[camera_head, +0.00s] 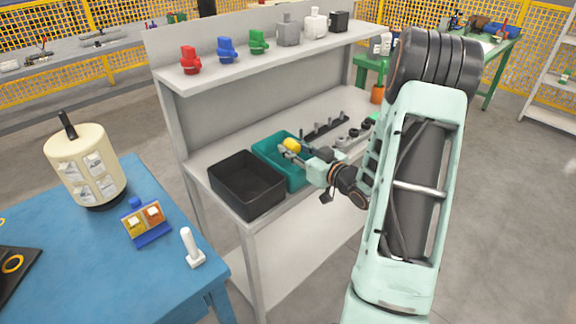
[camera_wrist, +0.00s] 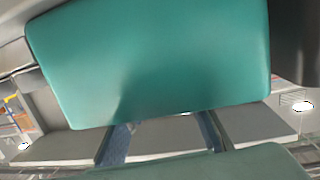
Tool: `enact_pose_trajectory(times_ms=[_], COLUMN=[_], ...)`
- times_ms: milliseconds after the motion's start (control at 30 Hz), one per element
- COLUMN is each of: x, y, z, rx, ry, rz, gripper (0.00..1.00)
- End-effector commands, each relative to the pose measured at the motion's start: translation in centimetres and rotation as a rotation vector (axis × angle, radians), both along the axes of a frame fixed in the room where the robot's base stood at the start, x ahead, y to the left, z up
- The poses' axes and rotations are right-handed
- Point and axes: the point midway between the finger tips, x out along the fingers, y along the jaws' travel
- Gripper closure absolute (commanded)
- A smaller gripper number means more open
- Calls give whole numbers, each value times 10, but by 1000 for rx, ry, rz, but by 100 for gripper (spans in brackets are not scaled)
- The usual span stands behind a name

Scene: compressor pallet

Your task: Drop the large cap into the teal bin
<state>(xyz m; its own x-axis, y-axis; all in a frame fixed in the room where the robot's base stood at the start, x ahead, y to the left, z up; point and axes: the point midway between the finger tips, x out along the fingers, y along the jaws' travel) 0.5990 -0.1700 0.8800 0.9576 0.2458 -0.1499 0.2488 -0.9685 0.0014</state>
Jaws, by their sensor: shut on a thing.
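The teal bin (camera_head: 266,148) stands on the middle level of the grey shelf unit, just right of a black bin. My gripper (camera_head: 286,151) reaches in from the right, over the teal bin. It is shut on a yellow rounded piece, the large cap (camera_head: 292,145), which shows at the fingertips above the bin's inside. The fingers partly hide the cap's lower side. In the wrist view a broad teal surface fills much of the picture, and I cannot tell what it is. The cap is not clear there.
The black bin (camera_head: 247,184) is empty. Dark small parts (camera_head: 325,127) lie right of the teal bin. Coloured parts (camera_head: 227,49) stand on the upper shelf, above my gripper. A blue table (camera_head: 110,255) with a cream container (camera_head: 84,165) stands at the left.

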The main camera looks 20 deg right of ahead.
Motion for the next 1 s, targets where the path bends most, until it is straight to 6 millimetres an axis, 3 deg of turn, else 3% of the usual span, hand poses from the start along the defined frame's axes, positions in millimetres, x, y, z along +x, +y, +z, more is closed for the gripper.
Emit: enact_pose_trajectory(times_ms=[33, 200, 567, 667, 1000], x=[0, 0, -4, -16, -83], y=[0, 0, -2, -5, -23], z=[0, 0, 1, 2, 13], rx=[0, 0, 0, -2, -1], ry=[0, 0, 0, 2, 1], rz=[0, 0, -1, -2, -5], gripper=[72, 54, 53, 53, 53])
